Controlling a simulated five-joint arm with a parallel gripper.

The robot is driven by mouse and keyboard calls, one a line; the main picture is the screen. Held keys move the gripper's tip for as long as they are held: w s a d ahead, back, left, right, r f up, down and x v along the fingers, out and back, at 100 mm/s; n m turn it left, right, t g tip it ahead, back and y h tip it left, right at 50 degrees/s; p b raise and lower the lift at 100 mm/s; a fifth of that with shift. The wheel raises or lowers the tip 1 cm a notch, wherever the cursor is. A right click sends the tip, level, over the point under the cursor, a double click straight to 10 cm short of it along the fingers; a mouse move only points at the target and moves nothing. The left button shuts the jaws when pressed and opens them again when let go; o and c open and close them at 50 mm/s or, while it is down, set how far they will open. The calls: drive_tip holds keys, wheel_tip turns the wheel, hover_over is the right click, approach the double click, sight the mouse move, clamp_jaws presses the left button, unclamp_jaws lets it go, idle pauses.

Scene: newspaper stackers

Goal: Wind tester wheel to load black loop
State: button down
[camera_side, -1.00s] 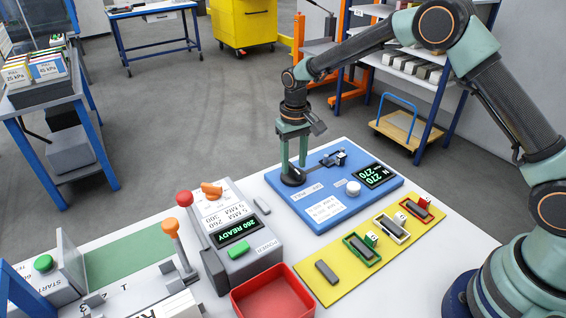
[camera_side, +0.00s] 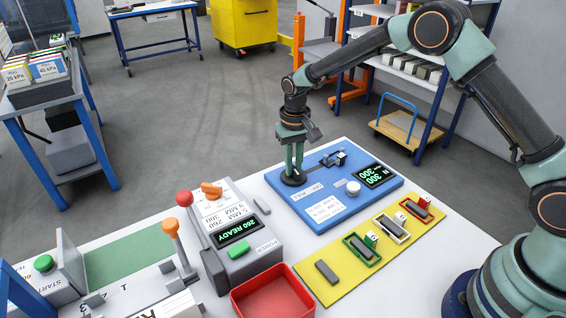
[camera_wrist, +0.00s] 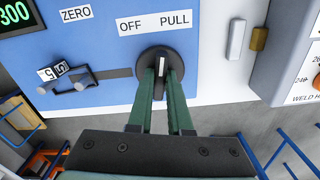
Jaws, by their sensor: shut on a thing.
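The blue tester (camera_side: 314,203) lies on the white bench. Its round black wheel (camera_wrist: 184,64) is at the top of the wrist view, under the labels OFF and PULL, and shows at the tester's far left corner in the side view (camera_side: 285,181). My gripper (camera_wrist: 161,75) is shut on the wheel's raised grip, fingers pointing down in the side view (camera_side: 293,170). The display (camera_side: 374,175) reads 300 on two lines.
A yellow mat (camera_side: 323,291) holds green, white and red framed dark pieces and a loose grey bar (camera_side: 327,271). A red tray (camera_side: 266,296) and a grey lever machine (camera_side: 240,262) reading 260 READY stand left of it.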

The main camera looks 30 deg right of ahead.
sight(294, 168)
idle(0.3)
drive_tip(key=c, duration=0.8)
unclamp_jaws()
drive_tip(key=shift+c, duration=0.2)
wheel_tip(294, 168, up, 12)
drive_tip(key=shift+r, duration=0.15)
